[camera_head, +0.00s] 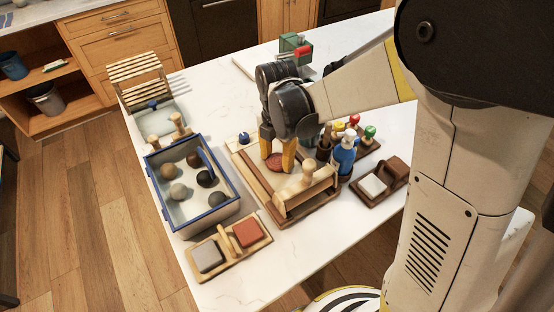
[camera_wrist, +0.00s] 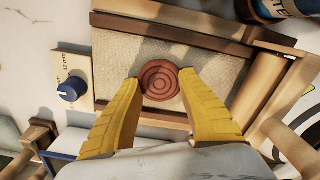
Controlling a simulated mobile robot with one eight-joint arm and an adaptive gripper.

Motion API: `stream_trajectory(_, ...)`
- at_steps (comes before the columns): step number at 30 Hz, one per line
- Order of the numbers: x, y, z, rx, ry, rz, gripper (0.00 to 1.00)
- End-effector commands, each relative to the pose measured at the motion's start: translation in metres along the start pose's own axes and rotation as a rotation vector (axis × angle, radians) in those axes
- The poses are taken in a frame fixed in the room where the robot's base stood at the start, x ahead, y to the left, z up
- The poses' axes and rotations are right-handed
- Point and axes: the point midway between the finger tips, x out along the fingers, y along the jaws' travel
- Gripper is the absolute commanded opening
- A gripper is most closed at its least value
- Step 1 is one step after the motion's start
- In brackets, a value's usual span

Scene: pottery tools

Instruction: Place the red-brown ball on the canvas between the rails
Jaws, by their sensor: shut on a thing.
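The red-brown ball (camera_head: 273,162) is between the yellow fingertips of my gripper (camera_head: 276,165). In the wrist view the ball (camera_wrist: 160,80) looks round with concentric rings, and my gripper (camera_wrist: 161,88) is shut on it from both sides. Both are over the beige canvas (camera_wrist: 120,55) of the wooden board. A dark brown rail (camera_wrist: 170,33) runs above the ball in the wrist view and another rail (camera_wrist: 155,118) runs below it, so the ball appears between them. I cannot tell whether the ball touches the canvas.
A blue-rimmed tray (camera_head: 150,170) with several balls stands left of the board. A wooden roller stand (camera_head: 308,190) is at the board's near side. A blue bottle (camera_head: 344,155) stands to the right. A blue-knobbed dial (camera_wrist: 70,88) sits beside the board. A tray with two blocks (camera_head: 228,240) lies in front.

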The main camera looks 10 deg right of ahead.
Motion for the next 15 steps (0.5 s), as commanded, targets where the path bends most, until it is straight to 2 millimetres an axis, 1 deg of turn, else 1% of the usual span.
stream_trajectory(3, -0.0007, -0.0001, -0.0001, 0.0, 0.0, 0.0, 0.1)
stream_trajectory(6, 0.0027, -0.0001, 0.0, 0.0, 0.0, 0.0, 0.1)
stream_trajectory(7, 0.0029, -0.0001, -0.0001, 0.0, 0.0, 0.0, 0.51)
stream_trajectory(8, 0.0022, -0.0001, -0.0001, 0.0, 0.0, 0.0, 0.6)
stream_trajectory(9, 0.0019, -0.0001, -0.0001, 0.0, 0.0, 0.0, 0.65)
stream_trajectory(15, 0.0017, -0.0001, -0.0001, 0.0, 0.0, 0.0, 0.65)
